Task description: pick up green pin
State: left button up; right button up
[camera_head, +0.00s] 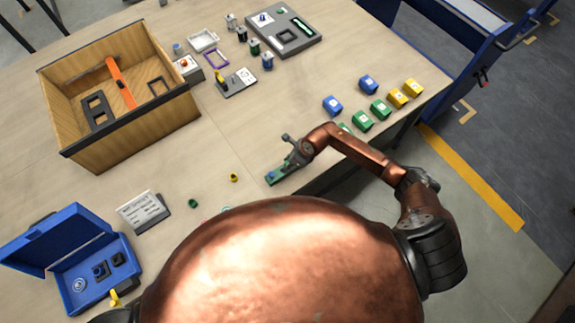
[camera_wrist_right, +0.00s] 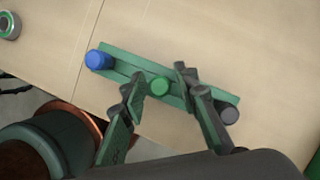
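In the right wrist view, a green pin (camera_wrist_right: 159,85) stands in the middle of a long green holder (camera_wrist_right: 128,68). A blue pin (camera_wrist_right: 98,60) is at the holder's left end and a dark grey pin (camera_wrist_right: 229,113) at its right end. My right gripper (camera_wrist_right: 160,88) is open, with one finger on each side of the green pin and a gap visible on both sides. In the head view, my right gripper (camera_head: 289,163) is over the holder (camera_head: 274,177) near the table's front edge and hides much of it. My left gripper cannot be made out.
Blue, green and yellow blocks (camera_head: 367,85) stand at the table's right. A wooden box (camera_head: 145,125) and an open blue case (camera_head: 75,292) are on the left. A small yellow piece (camera_head: 234,177) and a green one (camera_head: 193,203) lie left of the holder.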

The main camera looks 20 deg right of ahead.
grip_shut()
dwell(0.3)
jog(key=shift+r, duration=0.5)
notch_tip(320, 180, up, 2)
jog(key=shift+w+r+b, duration=0.1)
jog(key=shift+b, duration=0.4)
jog(key=s+a+r+b, duration=0.1)
jog(key=s+a+r, duration=0.7)
jog(key=s+r, duration=0.2)
jog(key=shift+s+a+b, duration=0.35)
jog(key=shift+s+b, duration=0.05)
jog(key=shift+s, duration=0.2)
jog(key=shift+f, duration=0.1)
